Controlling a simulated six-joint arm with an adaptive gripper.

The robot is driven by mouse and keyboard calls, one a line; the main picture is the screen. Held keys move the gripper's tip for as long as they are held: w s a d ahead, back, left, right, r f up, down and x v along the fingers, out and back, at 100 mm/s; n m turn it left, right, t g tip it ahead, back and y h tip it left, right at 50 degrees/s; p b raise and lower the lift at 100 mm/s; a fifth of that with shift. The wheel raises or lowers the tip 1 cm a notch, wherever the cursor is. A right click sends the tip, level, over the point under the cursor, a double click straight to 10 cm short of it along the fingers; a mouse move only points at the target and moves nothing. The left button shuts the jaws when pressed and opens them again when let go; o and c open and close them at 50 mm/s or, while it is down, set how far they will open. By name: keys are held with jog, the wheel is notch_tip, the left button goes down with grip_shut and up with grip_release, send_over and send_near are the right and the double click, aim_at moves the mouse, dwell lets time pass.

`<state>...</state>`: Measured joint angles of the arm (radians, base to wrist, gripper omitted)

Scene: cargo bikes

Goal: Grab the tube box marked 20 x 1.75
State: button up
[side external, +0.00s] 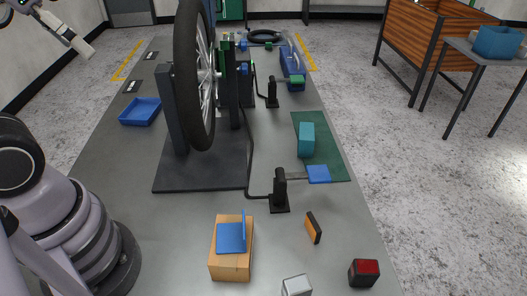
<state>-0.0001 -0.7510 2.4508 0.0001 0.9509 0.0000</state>
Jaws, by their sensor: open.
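No marking 20 x 1.75 can be read on any box, so I cannot tell which is the tube box. A teal box (306,139) stands on the green mat (334,165). A small orange and black box (313,228) stands tilted in view on the grey bench. A red-topped black box (364,272) is at the front right, and a pale grey box (297,287) is cut by the bottom edge. My gripper (79,45) is at the top left, small and seen edge-on, open, well apart from all these boxes.
A bicycle wheel (187,75) in a dark stand rises mid-bench. A cardboard box (230,272) with a blue piece on top is in front. A blue tray (140,111) lies left. Black posts with cables stand near the mat. Bare bench surrounds the front boxes.

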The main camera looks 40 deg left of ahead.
jog(key=w+a+r+m+y, duration=0.25)
jog(key=w+r+m, duration=0.35)
jog(key=w+r, duration=0.3)
jog(key=m+t+y, duration=0.5)
jog(key=m+t, duration=0.1)
jog(key=m, duration=1.7)
send_over(307, 134)
notch_tip(307, 134, down, 7)
jog(key=f, duration=3.9)
jog(key=shift+s+f, duration=0.2)
jog(key=shift+f, duration=0.1)
jog(key=shift+x, duration=1.45)
jog(key=shift+r, duration=0.1)
jog(key=shift+c, duration=0.4)
